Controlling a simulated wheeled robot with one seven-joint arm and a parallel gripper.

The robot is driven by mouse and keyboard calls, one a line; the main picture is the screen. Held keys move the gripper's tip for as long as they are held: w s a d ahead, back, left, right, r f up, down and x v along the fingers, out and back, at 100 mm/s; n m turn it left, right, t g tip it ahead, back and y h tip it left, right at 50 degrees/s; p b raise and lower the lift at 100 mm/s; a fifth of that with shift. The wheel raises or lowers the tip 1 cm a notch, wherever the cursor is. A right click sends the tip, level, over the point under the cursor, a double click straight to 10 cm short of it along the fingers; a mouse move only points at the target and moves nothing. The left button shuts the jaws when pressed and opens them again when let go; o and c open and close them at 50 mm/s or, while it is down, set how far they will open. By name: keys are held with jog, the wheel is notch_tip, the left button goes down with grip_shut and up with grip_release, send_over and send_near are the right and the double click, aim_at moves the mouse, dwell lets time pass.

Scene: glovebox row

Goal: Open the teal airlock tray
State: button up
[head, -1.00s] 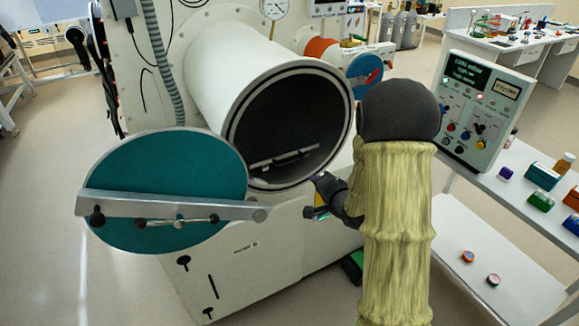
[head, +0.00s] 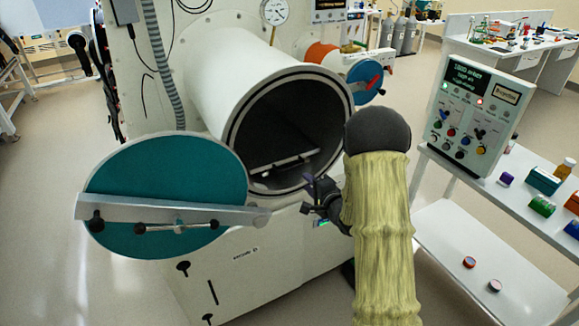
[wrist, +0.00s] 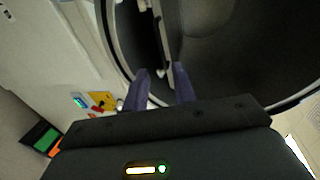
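The teal airlock's round door (head: 165,180) hangs wide open at the left of its white cylindrical chamber (head: 225,75). The tray (head: 283,162) lies low inside the dark chamber, with a pale bar along its front. In the wrist view the tray's front edge and bar (wrist: 165,45) run up the picture just beyond my fingertips. My gripper (head: 312,188) is at the lower right of the chamber mouth. In the wrist view my gripper (wrist: 161,76) has its two purple fingers apart with nothing visibly held. I cannot tell whether a finger touches the tray.
A control panel (head: 475,110) stands on a white bench at the right, with small coloured boxes (head: 543,180) beside it. A smaller airlock with a blue door (head: 367,80) is behind. A gauge (head: 274,12) sits above the chamber. The floor at the left is clear.

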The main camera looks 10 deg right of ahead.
aim_at(289, 167)
jog(key=p+x, duration=0.3)
jog(key=x, duration=1)
jog(key=shift+w+a+f, duration=0.1)
jog(key=shift+w, duration=0.25)
grip_shut()
